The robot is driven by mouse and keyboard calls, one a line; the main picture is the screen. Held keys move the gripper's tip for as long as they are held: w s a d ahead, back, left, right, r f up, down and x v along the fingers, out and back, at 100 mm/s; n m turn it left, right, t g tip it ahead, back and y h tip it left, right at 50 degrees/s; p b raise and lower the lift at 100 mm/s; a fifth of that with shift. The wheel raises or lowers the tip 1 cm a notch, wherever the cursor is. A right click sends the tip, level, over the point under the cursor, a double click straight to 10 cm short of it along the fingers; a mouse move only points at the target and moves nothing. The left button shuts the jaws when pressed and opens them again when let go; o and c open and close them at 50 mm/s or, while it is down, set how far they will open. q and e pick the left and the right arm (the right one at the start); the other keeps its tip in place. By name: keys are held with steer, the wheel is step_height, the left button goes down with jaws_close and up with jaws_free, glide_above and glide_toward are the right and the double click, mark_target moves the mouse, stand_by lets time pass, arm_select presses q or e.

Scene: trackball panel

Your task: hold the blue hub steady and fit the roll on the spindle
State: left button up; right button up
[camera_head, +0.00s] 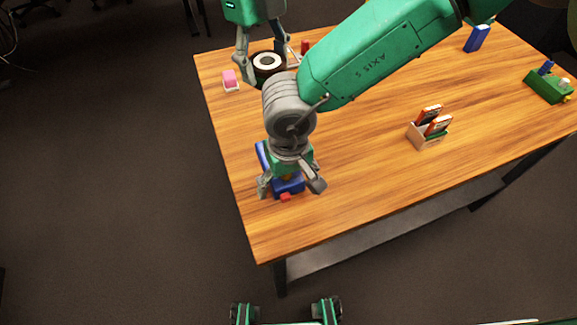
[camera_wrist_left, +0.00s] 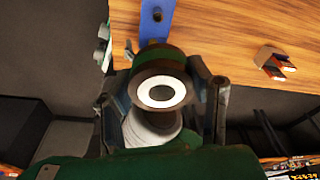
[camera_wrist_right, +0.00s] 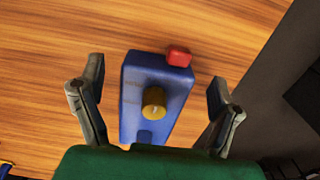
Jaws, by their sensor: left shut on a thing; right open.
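The blue hub (camera_head: 291,187) rests on the wooden table near its left front edge, partly hidden by my right gripper. In the right wrist view the hub (camera_wrist_right: 131,95) lies with its yellow spindle (camera_wrist_right: 153,103) standing up toward the camera and a red block (camera_wrist_right: 178,55) at its far end. My right gripper (camera_head: 291,188) is open, its fingers on either side of the hub and apart from it. My left gripper (camera_head: 268,68) is shut on the dark roll (camera_head: 268,70), which has a white ring; the roll (camera_wrist_left: 161,92) also shows between the fingers in the left wrist view.
A pink block in a white holder (camera_head: 230,80) stands at the table's left edge. A beige box with orange packs (camera_head: 428,130) stands in the middle. A green tray (camera_head: 546,88) and a blue box (camera_head: 477,38) are far right. The table's front right is clear.

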steer(key=shift+f, duration=0.45)
arm_select(q)
steer(key=shift+d, duration=0.1)
arm_select(e)
steer(key=shift+d, duration=0.1)
steer(key=c, duration=1.3)
arm_select(q)
step_height(320, 180, down, 18)
steer(key=shift+f, duration=0.1)
arm_select(e)
steer(key=shift+c, duration=0.2)
